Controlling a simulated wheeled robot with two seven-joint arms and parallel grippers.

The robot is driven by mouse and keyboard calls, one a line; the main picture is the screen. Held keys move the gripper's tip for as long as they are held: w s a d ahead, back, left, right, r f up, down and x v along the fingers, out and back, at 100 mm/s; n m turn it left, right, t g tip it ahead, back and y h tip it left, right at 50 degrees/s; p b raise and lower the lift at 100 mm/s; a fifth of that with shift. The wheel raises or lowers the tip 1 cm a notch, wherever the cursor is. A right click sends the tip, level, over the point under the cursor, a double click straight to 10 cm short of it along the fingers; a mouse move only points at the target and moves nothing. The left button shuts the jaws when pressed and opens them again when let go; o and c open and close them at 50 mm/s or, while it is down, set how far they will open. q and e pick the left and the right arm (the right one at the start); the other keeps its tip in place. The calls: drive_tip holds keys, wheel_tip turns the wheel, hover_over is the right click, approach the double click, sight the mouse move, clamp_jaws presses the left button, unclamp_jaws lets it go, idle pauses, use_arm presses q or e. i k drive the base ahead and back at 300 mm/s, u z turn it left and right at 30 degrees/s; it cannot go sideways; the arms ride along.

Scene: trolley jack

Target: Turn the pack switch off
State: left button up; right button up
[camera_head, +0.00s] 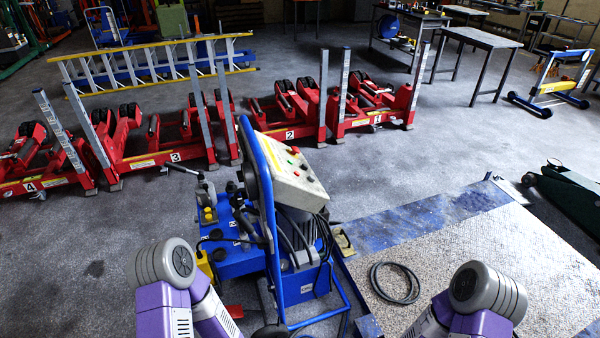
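A blue wheeled power pack (235,262) stands just in front of me, near the middle of the view. Its tilted pale control box (295,175) sits high on the blue frame and carries small red, green, yellow and dark controls. The pack switch cannot be told apart from these controls, and its position is too small to read. My two purple and grey arms rise from the bottom edge, one to the left of the pack and one to its right. Neither gripper shows in the view, and neither arm visibly touches the pack.
Red numbered jacks (290,115) stand in a row behind the pack, with a yellow-edged ladder (150,62) beyond. A coiled black hose (394,283) lies on the textured floor plate (480,260) at right.

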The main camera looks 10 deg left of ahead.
sight(239, 172)
drive_tip(key=z, duration=1.1)
drive_tip(key=k, duration=0.8)
drive_tip(key=u, duration=1.45)
drive_tip(key=i, duration=0.5)
drive_tip(key=u, duration=2)
drive_tip(key=i, duration=1.1)
drive_tip(key=z, duration=1.65)
